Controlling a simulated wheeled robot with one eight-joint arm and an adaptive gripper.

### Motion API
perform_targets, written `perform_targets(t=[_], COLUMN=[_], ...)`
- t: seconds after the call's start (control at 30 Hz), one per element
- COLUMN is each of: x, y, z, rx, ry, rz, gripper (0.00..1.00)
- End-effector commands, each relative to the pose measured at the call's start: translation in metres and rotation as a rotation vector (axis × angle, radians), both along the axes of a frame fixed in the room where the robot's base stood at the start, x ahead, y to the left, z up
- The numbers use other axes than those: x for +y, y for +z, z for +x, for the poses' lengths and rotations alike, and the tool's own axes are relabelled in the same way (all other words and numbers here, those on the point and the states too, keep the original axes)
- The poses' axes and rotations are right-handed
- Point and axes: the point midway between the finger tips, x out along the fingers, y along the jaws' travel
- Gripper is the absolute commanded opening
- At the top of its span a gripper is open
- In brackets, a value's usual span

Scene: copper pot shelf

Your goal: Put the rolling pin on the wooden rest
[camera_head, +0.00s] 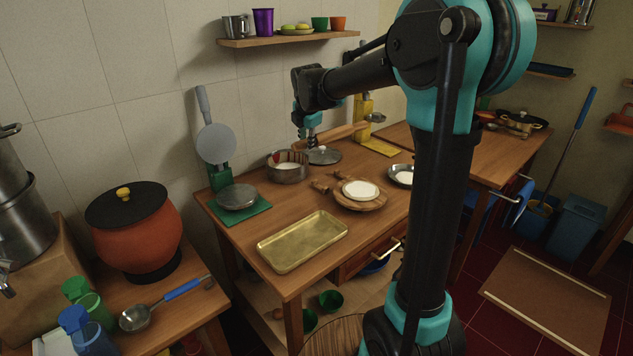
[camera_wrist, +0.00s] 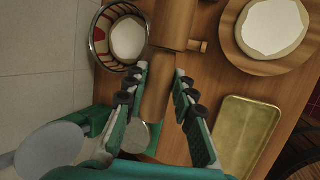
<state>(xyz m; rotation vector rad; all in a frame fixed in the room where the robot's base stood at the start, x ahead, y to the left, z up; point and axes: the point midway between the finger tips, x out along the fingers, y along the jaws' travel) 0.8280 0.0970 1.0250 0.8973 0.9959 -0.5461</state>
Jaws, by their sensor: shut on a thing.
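The wooden rolling pin (camera_head: 343,132) is in my gripper (camera_head: 311,141), raised above the back of the table in the head view. In the wrist view my gripper (camera_wrist: 161,68) is shut around the pin's narrow end (camera_wrist: 155,96), and the thick body (camera_wrist: 172,22) runs away from the fingers. Small wooden pieces (camera_head: 320,187), possibly the wooden rest, stand left of the round board in the head view. A wooden piece (camera_wrist: 198,46) shows beside the pin in the wrist view, partly hidden by it; I cannot tell whether it is the rest.
A round board (camera_head: 378,204) with pale dough lies mid-table. A brass tray (camera_head: 302,241) is at the front. A shelf (camera_head: 290,40) is above.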

Motion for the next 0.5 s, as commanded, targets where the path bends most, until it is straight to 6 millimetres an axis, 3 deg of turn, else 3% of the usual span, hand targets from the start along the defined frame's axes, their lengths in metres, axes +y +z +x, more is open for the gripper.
perform_targets(t=[0.3,0.5], x=[0.000,0.000], y=[-0.079,-0.119], z=[0.001,0.001], rx=[-0.001,-0.001], ry=[0.000,0.000], rz=[-0.001,-0.001], gripper=[0.00,0.00])
